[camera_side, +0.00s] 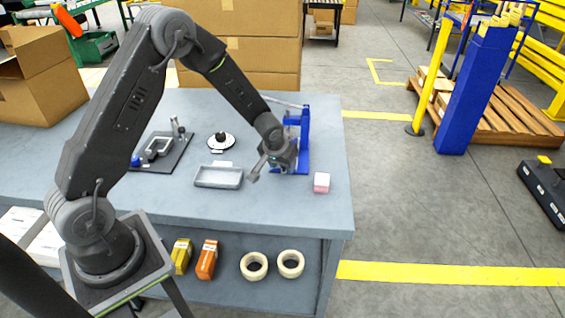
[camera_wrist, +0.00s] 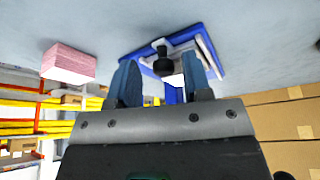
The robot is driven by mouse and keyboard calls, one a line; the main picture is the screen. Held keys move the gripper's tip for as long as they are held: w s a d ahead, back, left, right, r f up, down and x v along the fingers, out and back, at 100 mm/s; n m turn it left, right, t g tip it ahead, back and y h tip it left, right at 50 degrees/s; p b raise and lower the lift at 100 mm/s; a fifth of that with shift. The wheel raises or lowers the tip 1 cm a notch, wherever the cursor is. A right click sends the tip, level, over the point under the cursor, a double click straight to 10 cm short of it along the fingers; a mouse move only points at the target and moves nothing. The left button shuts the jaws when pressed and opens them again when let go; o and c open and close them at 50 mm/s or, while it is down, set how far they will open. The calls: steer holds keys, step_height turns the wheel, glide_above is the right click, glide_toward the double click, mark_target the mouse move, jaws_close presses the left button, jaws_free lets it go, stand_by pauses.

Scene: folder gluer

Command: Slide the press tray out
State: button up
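The blue press (camera_side: 304,128) stands near the right end of the grey table, partly hidden behind my gripper (camera_side: 268,166) in the side view. In the wrist view the blue press frame (camera_wrist: 208,48) surrounds a pale part that looks like the press tray (camera_wrist: 186,45). A black knob (camera_wrist: 163,65) shows in front of it. My gripper (camera_wrist: 160,74) is open, its two fingers apart, with the knob appearing between them. I cannot tell whether the fingers touch the knob. In the side view the press tray is not clearly visible.
A pink block (camera_side: 321,183) lies right of the press; it also shows in the wrist view (camera_wrist: 68,63). A shallow grey metal tray (camera_side: 218,178), a round black piece (camera_side: 221,140) and a dark fixture plate (camera_side: 164,152) lie to the left. Cardboard boxes (camera_side: 245,38) stand behind.

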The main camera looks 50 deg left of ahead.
steer(key=v, duration=1.3)
steer(key=shift+s+r, duration=0.2)
steer(key=shift+r, duration=0.1)
steer(key=s+d+r+m, duration=0.1)
steer(key=s+d+r, duration=0.2)
steer(key=s, duration=0.4)
steer(key=s+d+r+m+t+h, duration=0.1)
steer(key=s+d+r+m, duration=0.1)
steer(key=s+r, duration=0.4)
steer(key=s+d+r+m, duration=0.1)
steer(key=s+d+r, duration=0.2)
steer(key=s, duration=0.6)
steer(key=shift+s+d+r+t+h, duration=0.15)
steer(key=shift+r+h, duration=0.05)
steer(key=shift+r, duration=0.3)
steer(key=shift+s+d+r+t+h, duration=0.15)
steer(key=shift+s+r+h, duration=0.05)
steer(key=shift+r, duration=0.25)
